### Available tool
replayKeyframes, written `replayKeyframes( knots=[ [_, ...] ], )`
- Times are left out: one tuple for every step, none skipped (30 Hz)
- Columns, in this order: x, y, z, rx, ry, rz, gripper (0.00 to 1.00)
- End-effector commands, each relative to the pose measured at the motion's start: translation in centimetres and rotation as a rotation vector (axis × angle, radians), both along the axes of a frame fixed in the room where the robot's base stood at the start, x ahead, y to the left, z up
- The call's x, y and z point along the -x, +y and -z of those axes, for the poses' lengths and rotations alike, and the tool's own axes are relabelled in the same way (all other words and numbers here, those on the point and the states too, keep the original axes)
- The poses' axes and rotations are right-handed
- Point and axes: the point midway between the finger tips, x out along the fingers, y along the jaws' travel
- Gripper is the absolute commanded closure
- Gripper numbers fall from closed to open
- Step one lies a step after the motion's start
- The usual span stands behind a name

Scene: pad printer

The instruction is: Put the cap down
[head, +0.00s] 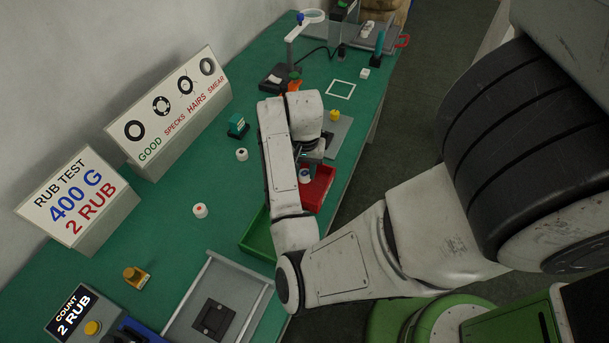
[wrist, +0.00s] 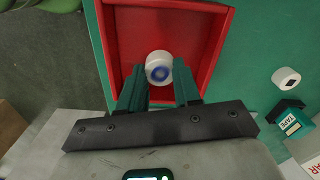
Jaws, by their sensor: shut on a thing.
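A white cap (wrist: 159,67) with a blue ring print sits between the fingertips of my gripper (wrist: 160,84) in the wrist view. The gripper is shut on it. The cap is over the inside of the red tray (wrist: 223,50); I cannot tell whether it touches the tray floor. In the head view the cap (head: 305,175) shows at the left part of the red tray (head: 323,186), just below my gripper (head: 308,167), which my arm partly hides.
A green tray (head: 257,238) lies beside the red one, partly behind my arm. Other white caps stand on the green bench (head: 170,240), one with a red mark (head: 200,210) and one farther back (head: 242,154).

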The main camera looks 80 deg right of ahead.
Motion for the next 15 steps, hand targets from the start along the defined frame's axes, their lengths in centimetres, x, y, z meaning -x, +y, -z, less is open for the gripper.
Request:
replayKeyframes(
  knots=[
    [-0.1, -0.2, 0.5, -0.004, 0.002, -0.001, 1.00],
    [-0.1, -0.1, 0.9, -0.003, 0.003, -0.003, 1.00],
    [-0.1, -0.1, 1.5, -0.004, 0.003, -0.003, 1.00],
    [-0.1, -0.1, 1.9, -0.003, 0.003, -0.002, 1.00],
    [-0.1, -0.1, 2.3, -0.004, 0.003, -0.002, 1.00],
    [-0.1, -0.1, 2.7, -0.002, 0.002, -0.002, 1.00],
    [-0.1, -0.1, 2.9, -0.002, 0.002, -0.001, 1.00],
    [-0.1, -0.1, 3.1, -0.002, 0.001, -0.001, 1.00],
    [-0.1, -0.1, 3.2, -0.002, 0.001, 0.000, 1.00],
    [-0.1, -0.1, 3.3, -0.001, 0.001, 0.000, 1.00],
    [-0.1, -0.1, 3.3, -0.001, 0.000, 0.000, 1.00],
    [-0.1, -0.1, 3.3, -0.001, 0.000, 0.000, 1.00],
    [-0.1, -0.1, 3.3, -0.001, 0.000, 0.000, 1.00],
    [-0.1, -0.1, 3.2, -0.001, 0.000, 0.000, 1.00],
    [-0.1, -0.1, 3.2, -0.001, 0.000, 0.000, 1.00]
  ],
)
